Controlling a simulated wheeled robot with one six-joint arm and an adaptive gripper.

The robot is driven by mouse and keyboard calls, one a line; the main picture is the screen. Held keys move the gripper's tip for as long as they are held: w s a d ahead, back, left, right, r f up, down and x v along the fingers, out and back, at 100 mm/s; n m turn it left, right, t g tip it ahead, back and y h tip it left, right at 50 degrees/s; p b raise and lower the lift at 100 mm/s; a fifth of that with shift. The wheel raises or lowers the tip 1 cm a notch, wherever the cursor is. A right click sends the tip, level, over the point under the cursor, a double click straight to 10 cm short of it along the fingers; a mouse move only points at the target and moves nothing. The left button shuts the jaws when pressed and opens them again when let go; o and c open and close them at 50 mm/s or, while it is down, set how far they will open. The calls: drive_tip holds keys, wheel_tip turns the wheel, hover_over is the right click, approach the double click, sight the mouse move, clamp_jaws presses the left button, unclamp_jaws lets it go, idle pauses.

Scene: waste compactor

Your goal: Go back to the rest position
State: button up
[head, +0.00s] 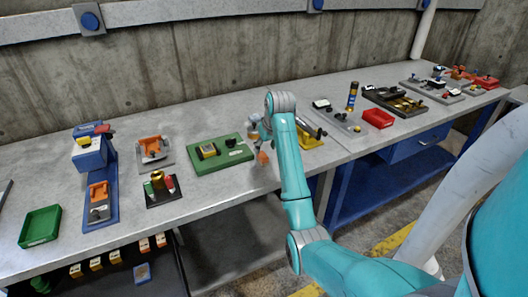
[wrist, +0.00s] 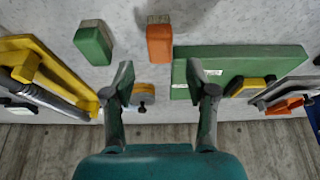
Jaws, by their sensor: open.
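My teal arm reaches over the workbench (head: 95,258) in the head view. My gripper (head: 257,132) is at its far end, just right of the green board (head: 236,161), and is partly hidden by the arm. In the wrist view my gripper (wrist: 159,66) has its two fingers spread apart with nothing held between them. An orange block (wrist: 160,42) lies on the bench beyond the fingertips. A small orange piece with a black knob (wrist: 143,92) shows between the fingers. I cannot tell its height relative to them.
A green block (wrist: 93,42) and a yellow fixture (wrist: 45,75) lie left in the wrist view; the green board (wrist: 285,59) is right. Along the bench stand a blue fixture (head: 92,152), a green tray (head: 40,226) and a red tray (head: 378,118). A concrete wall (head: 240,55) rises behind.

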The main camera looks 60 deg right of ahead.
drive_tip(key=shift+r, duration=0.25)
idle(0.4)
